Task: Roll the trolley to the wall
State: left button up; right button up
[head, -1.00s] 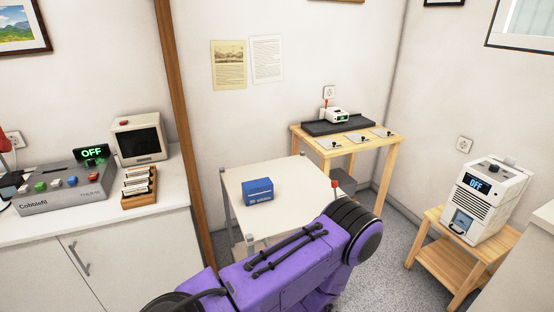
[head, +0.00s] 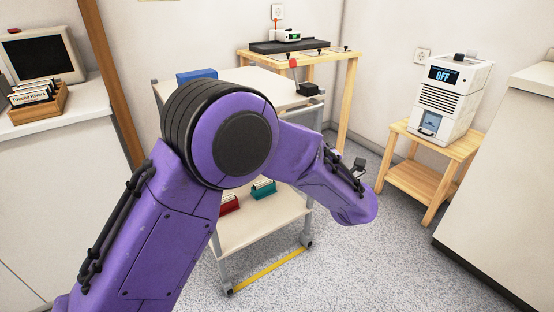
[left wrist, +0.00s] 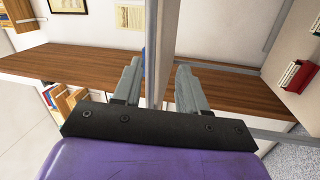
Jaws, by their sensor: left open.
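The trolley (head: 240,80) has a pale top, grey legs and a lower shelf (head: 262,222). It stands before the back wall (head: 190,30), partly hidden by my purple left arm. A blue box (head: 197,76) lies on its top. In the head view the fingers are hidden. My right gripper is out of view.
A wooden table (head: 345,62) with a device stands behind the trolley. A wooden stand (head: 415,180) holds a white machine (head: 450,98) at the right. Counters flank both sides. Red and green items sit on the lower shelf.

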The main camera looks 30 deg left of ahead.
pick_arm(q)
jog(key=w+a+r+n+b, duration=0.1)
jog(key=a, duration=0.2)
jog(key=w+a+r+n+g+b, duration=0.1)
jog(key=a, duration=0.2)
jog(key=w+a+r, duration=0.1)
jog(key=a, duration=0.2)
jog(key=shift+w+r+n+g+y+b, duration=0.1)
jog(key=shift+r+n+g+y+b, duration=0.1)
jog(key=shift+n+g+y+b, duration=0.15)
grip_shut()
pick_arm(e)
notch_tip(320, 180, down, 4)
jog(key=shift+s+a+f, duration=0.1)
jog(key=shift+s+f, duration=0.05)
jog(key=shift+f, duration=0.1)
